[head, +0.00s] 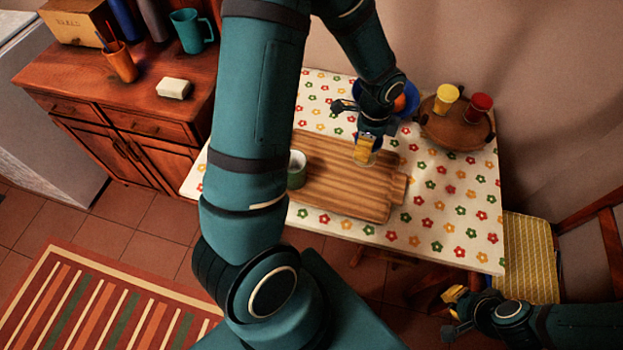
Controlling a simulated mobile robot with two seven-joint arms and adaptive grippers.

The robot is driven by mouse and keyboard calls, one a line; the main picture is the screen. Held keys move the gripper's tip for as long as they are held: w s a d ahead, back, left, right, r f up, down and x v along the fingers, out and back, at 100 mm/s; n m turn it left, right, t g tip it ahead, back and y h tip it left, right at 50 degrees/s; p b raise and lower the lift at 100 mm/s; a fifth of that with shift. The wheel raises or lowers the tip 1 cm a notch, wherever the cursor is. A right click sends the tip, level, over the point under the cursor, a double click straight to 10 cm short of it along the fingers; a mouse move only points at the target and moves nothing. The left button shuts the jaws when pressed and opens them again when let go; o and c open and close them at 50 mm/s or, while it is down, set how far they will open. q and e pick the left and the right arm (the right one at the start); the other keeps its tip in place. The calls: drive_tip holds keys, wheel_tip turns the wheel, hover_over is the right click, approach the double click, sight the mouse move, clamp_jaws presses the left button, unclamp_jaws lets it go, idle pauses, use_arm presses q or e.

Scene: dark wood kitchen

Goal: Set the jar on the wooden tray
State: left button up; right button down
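The wooden tray (345,195) is a striped board with a handle at its right end, lying on the flowered tablecloth. My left gripper (365,147) points down over its far right part. A small pale, glassy jar (366,158) shows at its yellowish fingertips, which appear shut on it. The jar is small and partly hidden by the fingers, and I cannot tell whether its base touches the tray. My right gripper (452,314) is low at the bottom right, in front of the table, with its fingers apart and empty.
A green cup (297,172) stands at the tray's left side, partly hidden by my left arm. A blue bowl (408,101) with orange fruit is behind my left gripper. A round wooden stand (456,130) holds a yellow cup (446,98) and a red cup (481,104). A chair (529,258) stands right.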

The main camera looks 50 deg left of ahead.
use_arm(q)
drive_tip(key=shift+s, duration=0.4)
drive_tip(key=shift+s+f, duration=0.2)
drive_tip(key=shift+f, duration=0.1)
drive_tip(key=b, duration=0.1)
hover_over(356, 182)
wheel_tip(356, 182, down, 6)
drive_tip(key=shift+w+r, duration=0.1)
drive_tip(key=shift+r, duration=0.15)
drive_tip(key=shift+f+b, duration=0.55)
drive_tip(key=shift+f, duration=1.5)
use_arm(e)
drive_tip(key=shift+s+a+f, duration=0.2)
drive_tip(key=shift+s+f, duration=0.05)
drive_tip(key=shift+f, duration=0.3)
drive_tip(key=shift+s+a+f, duration=0.15)
drive_tip(key=shift+s+f, duration=0.1)
drive_tip(key=shift+f, duration=0.25)
drive_tip(key=shift+s+f, duration=0.1)
use_arm(q)
drive_tip(key=o, duration=1.3)
drive_tip(key=shift+f, duration=0.1)
drive_tip(key=shift+o, duration=0.2)
